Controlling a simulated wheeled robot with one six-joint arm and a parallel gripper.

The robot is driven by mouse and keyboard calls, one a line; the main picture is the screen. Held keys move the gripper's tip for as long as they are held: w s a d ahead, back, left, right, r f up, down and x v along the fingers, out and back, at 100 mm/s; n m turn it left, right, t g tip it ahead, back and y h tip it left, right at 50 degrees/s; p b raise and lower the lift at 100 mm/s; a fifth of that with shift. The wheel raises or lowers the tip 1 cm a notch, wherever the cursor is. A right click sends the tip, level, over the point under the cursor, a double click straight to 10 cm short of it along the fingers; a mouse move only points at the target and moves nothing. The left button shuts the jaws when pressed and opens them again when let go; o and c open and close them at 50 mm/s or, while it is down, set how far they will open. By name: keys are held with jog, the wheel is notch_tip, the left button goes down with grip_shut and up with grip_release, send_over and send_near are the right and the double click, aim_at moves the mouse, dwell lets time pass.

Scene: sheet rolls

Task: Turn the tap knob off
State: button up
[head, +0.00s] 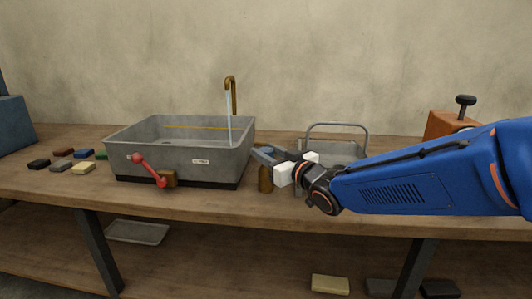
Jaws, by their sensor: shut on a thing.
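A brass tap spout (231,92) rises behind the grey basin (180,160), and a stream of water (229,128) runs from it into the basin. A short brass post (265,180) stands on the bench right of the basin. My gripper (265,155) is at the top of this post, close to the basin's right end, and is shut on what appears to be the tap knob. The fingers hide most of the knob, so its turn angle cannot be seen. A red lever (149,169) on a brass block is at the basin's front.
Several small coloured blocks (83,168) lie left of the basin. A wire-handled grey basket (340,150) stands behind my wrist. An orange device with a black knob (465,101) is at the right. A tray (137,232) and blocks lie on the lower shelf.

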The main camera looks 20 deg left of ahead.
jog(key=shift+w+n+g+y, duration=0.1)
jog(key=shift+n+g+y, duration=1)
jog(key=shift+n+g, duration=0.9)
jog(key=shift+r+g, duration=0.1)
jog(key=shift+g, duration=0.9)
jog(key=o, duration=1)
jog(key=shift+o, duration=0.2)
jog(key=shift+d, duration=0.15)
jog(key=v, duration=1.7)
jog(key=shift+f, duration=0.4)
jog(key=shift+d, duration=0.1)
